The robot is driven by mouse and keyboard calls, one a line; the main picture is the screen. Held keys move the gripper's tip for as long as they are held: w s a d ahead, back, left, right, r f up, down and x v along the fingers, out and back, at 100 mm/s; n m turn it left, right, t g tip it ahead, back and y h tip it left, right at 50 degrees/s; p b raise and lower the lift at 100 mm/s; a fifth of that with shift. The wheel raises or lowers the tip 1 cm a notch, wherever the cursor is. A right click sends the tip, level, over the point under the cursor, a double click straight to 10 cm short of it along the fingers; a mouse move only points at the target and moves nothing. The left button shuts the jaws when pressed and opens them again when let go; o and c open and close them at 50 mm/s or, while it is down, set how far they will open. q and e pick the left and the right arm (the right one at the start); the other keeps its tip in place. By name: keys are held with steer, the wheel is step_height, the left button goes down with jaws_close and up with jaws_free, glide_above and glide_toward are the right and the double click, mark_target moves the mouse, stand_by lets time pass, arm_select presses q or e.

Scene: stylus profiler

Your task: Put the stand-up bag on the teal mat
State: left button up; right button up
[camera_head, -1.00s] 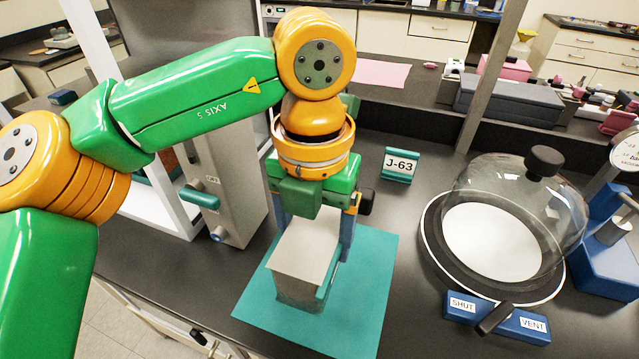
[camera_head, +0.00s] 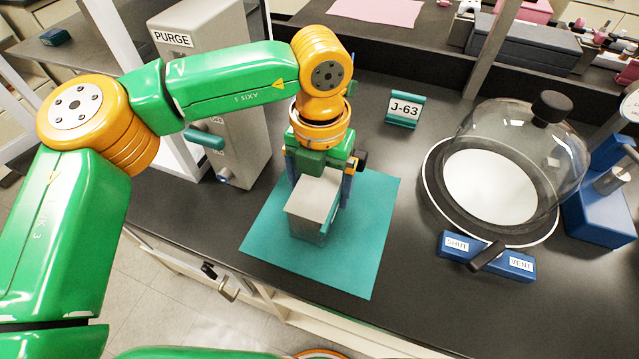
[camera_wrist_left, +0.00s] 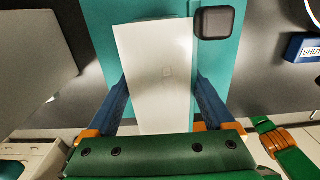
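The stand-up bag (camera_head: 314,198) is a pale, box-like pouch with a teal strip along its right edge. It stands upright over the middle of the teal mat (camera_head: 367,220), and its base appears to rest there. My left gripper (camera_head: 318,185) is above and around it. In the left wrist view the two blue fingers (camera_wrist_left: 160,95) lie against both sides of the white bag (camera_wrist_left: 157,60), with no clear gap. The gripper hides the bag's far part in the head view. My right gripper is not in view.
A glass dome with a black knob (camera_head: 552,107) stands right of the mat, behind a blue SHUT/VENT block (camera_head: 487,257). A J-63 sign (camera_head: 405,109) stands behind the mat. A grey PURGE cabinet (camera_head: 236,125) is at the left. Dark bench lies clear between mat and dome.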

arm_select(q)
steer(key=shift+o, duration=0.3)
steer(key=shift+r, duration=0.1)
steer(key=shift+r+p, duration=0.3)
step_height(320, 180, up, 12)
steer(key=shift+f, duration=0.15)
